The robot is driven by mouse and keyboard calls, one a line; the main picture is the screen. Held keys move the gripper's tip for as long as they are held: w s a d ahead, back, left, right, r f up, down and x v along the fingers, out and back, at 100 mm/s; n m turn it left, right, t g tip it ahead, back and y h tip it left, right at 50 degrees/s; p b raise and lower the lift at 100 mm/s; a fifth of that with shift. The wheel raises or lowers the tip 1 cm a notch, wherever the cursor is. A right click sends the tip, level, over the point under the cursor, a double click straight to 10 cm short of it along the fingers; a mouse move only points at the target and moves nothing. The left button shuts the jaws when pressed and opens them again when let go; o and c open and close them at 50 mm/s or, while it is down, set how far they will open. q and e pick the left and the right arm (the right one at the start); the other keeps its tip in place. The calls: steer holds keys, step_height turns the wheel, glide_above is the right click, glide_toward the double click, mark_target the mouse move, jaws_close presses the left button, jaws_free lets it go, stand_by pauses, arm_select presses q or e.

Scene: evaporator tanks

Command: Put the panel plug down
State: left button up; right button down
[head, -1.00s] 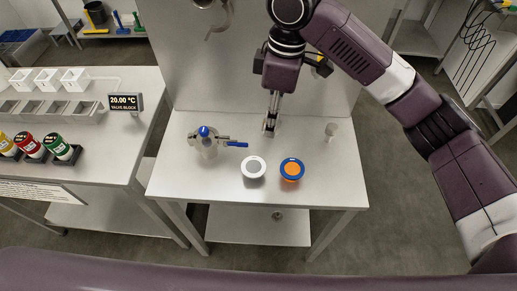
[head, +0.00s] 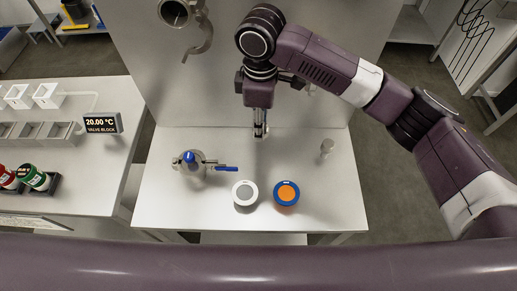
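My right gripper (head: 261,131) points down over the back middle of the steel table (head: 200,215), in front of the upright panel (head: 310,85). Its fingers are close together, and it is too small to tell whether anything is between them. A small pale metal piece (head: 327,147), possibly the panel plug, stands upright on the table to the right of this gripper and apart from it. I cannot make out a plug anywhere else. My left gripper is not in view.
A valve with a blue handle (head: 192,160) stands at the table's left. An open port (head: 173,12) with a clamp is at the upper left.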

steer(key=f, duration=0.3)
steer(key=f+p, duration=0.1)
steer(key=f, duration=0.5)
steer(key=shift+w+p, duration=0.25)
steer(key=shift+p, duration=0.05)
step_height(320, 180, down, 4)
steer(key=shift+r+p, duration=0.25)
steer(key=shift+p, duration=0.1)
steer(key=shift+f, duration=0.15)
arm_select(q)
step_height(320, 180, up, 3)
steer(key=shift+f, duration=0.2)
arm_select(e)
steer(key=c, duration=1.4)
jaws_free()
steer(key=shift+c, duration=0.2)
